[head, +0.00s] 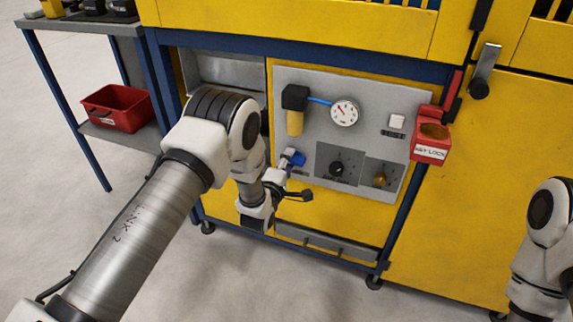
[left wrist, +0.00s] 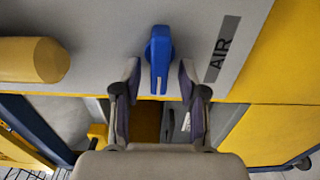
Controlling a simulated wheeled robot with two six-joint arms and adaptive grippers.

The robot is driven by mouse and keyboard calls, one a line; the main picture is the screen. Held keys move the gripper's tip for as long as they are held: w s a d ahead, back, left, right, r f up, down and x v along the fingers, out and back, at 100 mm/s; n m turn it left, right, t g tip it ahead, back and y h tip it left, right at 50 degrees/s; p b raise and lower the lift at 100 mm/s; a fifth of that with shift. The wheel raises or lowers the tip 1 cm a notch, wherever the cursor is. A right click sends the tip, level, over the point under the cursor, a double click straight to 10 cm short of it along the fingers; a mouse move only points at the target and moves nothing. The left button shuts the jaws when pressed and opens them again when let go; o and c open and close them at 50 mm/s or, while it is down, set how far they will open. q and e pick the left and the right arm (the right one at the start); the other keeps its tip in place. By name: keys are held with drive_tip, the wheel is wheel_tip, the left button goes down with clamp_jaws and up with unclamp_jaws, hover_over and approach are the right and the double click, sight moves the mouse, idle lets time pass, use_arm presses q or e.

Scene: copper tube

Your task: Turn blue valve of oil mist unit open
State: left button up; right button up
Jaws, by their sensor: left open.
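The blue valve (head: 296,157) sits on the grey panel (head: 362,92) of the yellow machine, at the panel's lower left. In the left wrist view the blue valve handle (left wrist: 160,58) stands lengthwise, just beyond the fingertips and between their lines. My left gripper (head: 288,163) is in front of the valve, and the arm partly hides this area. In the left wrist view the left gripper (left wrist: 158,72) is open, with one finger on each side of the handle's lower end and a gap on both sides. My right arm shows at the right edge, but its gripper is out of view.
An AIR label (left wrist: 222,49) is right of the valve. A yellow cylinder (head: 295,122), a gauge (head: 344,112) and a black knob (head: 337,169) are on the panel. A red KEY LOCK box (head: 431,152) hangs at right. A red bin (head: 117,107) sits on the left shelf.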

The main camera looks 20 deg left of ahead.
use_arm(q)
drive_tip(key=s, duration=1.2)
drive_tip(key=shift+a, duration=0.2)
